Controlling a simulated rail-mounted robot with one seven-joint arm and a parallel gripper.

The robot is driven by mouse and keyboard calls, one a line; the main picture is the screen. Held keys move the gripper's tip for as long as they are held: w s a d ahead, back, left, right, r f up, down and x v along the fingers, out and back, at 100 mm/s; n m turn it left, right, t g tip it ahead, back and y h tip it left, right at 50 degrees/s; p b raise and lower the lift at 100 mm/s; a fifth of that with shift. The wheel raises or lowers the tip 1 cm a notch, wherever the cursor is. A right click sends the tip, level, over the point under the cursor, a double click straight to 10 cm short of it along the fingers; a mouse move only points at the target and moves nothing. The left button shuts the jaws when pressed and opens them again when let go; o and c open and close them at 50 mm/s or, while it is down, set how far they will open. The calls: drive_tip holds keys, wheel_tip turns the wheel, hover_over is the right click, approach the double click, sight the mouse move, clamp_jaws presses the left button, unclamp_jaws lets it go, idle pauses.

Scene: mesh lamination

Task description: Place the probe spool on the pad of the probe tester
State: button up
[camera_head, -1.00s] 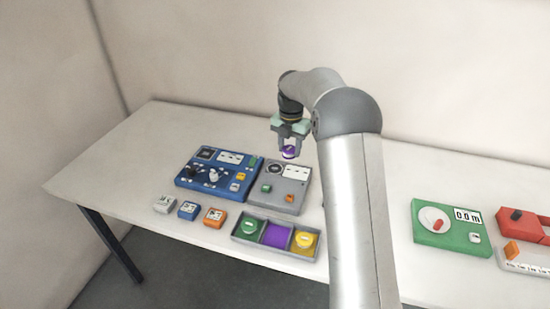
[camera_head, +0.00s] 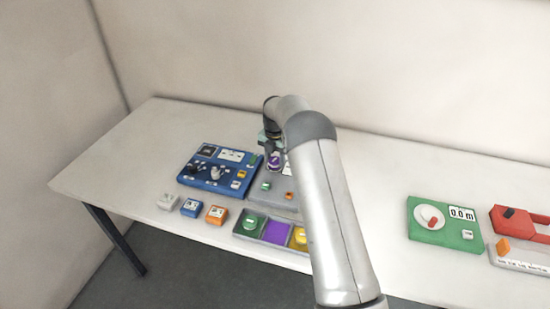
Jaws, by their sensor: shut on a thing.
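My gripper (camera_head: 272,150) is shut on a purple spool with a white mark, the probe spool (camera_head: 274,161). It holds the spool over the back left part of a grey device (camera_head: 259,196), which appears to be the probe tester. The spool and gripper hide the round dark pad there, and I cannot tell whether the spool touches it. A green button and an orange button show on the front of the grey device. My arm covers its right side.
A blue panel (camera_head: 216,184) with knobs stands just left of the grey device. In front is a tray (camera_head: 238,232) with a green spool (camera_head: 253,221), an empty purple compartment (camera_head: 275,232) and a yellow spool (camera_head: 299,236). White, blue and orange blocks (camera_head: 215,214) lie left of it. A green meter (camera_head: 441,226) stands right.

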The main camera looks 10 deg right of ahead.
drive_tip(key=shift+f, duration=0.1)
drive_tip(key=shift+f, duration=0.15)
drive_tip(key=o, duration=1)
drive_tip(key=shift+c, duration=0.2)
